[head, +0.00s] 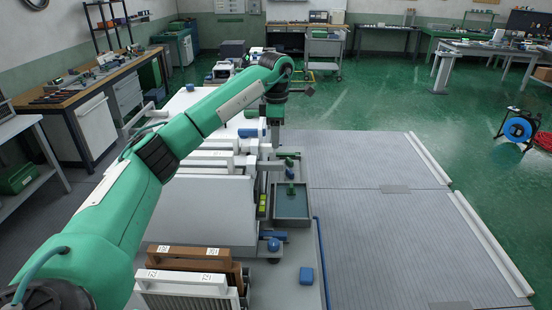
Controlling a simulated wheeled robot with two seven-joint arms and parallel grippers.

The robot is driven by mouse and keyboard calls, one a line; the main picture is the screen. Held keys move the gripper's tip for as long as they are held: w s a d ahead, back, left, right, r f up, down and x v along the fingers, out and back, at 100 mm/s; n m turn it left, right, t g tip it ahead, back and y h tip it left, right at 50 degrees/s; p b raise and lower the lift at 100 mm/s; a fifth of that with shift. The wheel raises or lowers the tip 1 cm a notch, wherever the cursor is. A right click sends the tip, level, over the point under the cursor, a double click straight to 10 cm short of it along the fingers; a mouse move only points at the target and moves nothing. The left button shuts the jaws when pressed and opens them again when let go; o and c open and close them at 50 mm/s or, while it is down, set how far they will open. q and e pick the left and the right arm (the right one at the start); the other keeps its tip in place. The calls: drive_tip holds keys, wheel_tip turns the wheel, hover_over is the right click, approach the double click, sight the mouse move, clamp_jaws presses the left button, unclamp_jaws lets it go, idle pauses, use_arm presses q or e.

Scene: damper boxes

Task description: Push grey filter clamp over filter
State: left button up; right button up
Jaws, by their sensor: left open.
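My left arm crosses the view from the lower left, and its wrist points down. My left gripper (275,142) is open, small in view, over the right edge of the white damper boxes. The fingers are hard to make out, and I cannot tell whether they touch anything. Grey bar-like parts (262,178) lie just below it along the boxes' edge; I cannot tell which is the grey filter clamp. A brown-framed filter (188,253) and a white pleated filter (190,290) stand at the bottom left, partly hidden by my arm. My right gripper is out of view.
A grey tray (291,213) with green parts lies right of the boxes. A blue block (306,275) and a blue round knob (273,244) are near the front. A wide grey platform (400,240) to the right is clear. A workbench (85,85) stands at the left.

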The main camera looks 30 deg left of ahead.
sight(276, 163)
use_arm(q)
wheel_tip(276, 163, down, 8)
drive_tip(key=p, duration=0.3)
drive_tip(key=shift+f, duration=0.55)
clamp_jaws()
